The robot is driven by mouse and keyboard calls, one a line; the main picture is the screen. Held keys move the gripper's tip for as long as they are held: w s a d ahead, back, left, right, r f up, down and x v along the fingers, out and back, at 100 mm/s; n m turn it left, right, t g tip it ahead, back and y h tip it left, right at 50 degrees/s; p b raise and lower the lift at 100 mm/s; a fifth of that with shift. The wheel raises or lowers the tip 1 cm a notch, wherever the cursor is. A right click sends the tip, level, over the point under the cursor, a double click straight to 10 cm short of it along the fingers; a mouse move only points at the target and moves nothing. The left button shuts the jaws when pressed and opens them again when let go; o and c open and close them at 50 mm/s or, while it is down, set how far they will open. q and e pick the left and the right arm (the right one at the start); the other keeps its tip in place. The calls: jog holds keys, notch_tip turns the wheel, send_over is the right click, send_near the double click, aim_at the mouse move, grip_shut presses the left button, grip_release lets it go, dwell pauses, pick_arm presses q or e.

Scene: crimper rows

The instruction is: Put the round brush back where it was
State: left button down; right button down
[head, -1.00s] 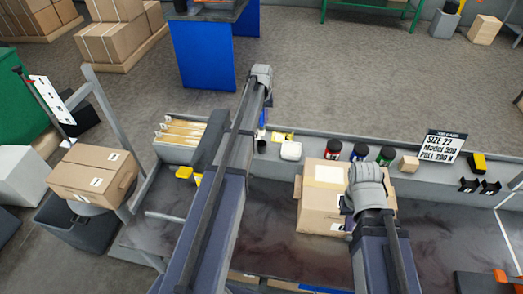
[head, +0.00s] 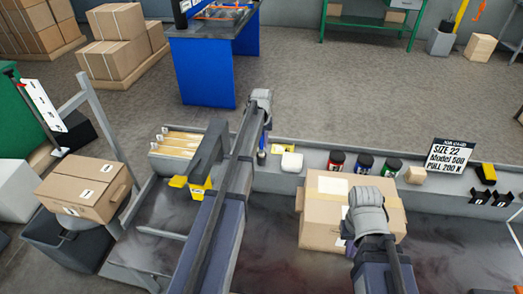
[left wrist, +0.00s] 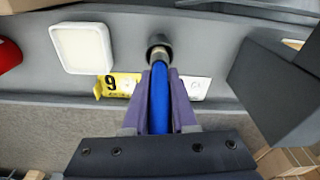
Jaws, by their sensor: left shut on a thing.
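The round brush has a blue handle and a dark round end. In the left wrist view the brush (left wrist: 159,100) lies between the purple fingers of my left gripper (left wrist: 160,80), which is shut on it. Its dark end points at the grey ledge. In the head view the brush (head: 261,158) hangs below my left gripper (head: 263,140) at the ledge (head: 310,178). I cannot tell whether its end touches the ledge. My right gripper (head: 368,210) is over a cardboard box (head: 326,222); its fingers are mostly hidden.
A yellow tag marked 9 (left wrist: 123,86) and a white block (left wrist: 83,47) are close to the brush; the white block (head: 291,162) shows in the head view too. Several jars (head: 364,163) and a sign (head: 448,158) stand farther right. A grey bin (head: 180,150) is at left.

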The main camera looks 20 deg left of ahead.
aim_at(261, 147)
pick_arm(q)
notch_tip(261, 147, down, 3)
jog(key=shift+f+b, duration=0.1)
jog(key=shift+b, duration=1.05)
jog(key=c, duration=0.7)
grip_release()
jog(key=r+p, duration=0.8)
jog(key=s+r+p, duration=0.1)
jog(key=r+p, duration=0.3)
jog(key=shift+s+d+r, duration=0.1)
jog(key=shift+d+r, duration=0.05)
jog(key=shift+d, duration=0.15)
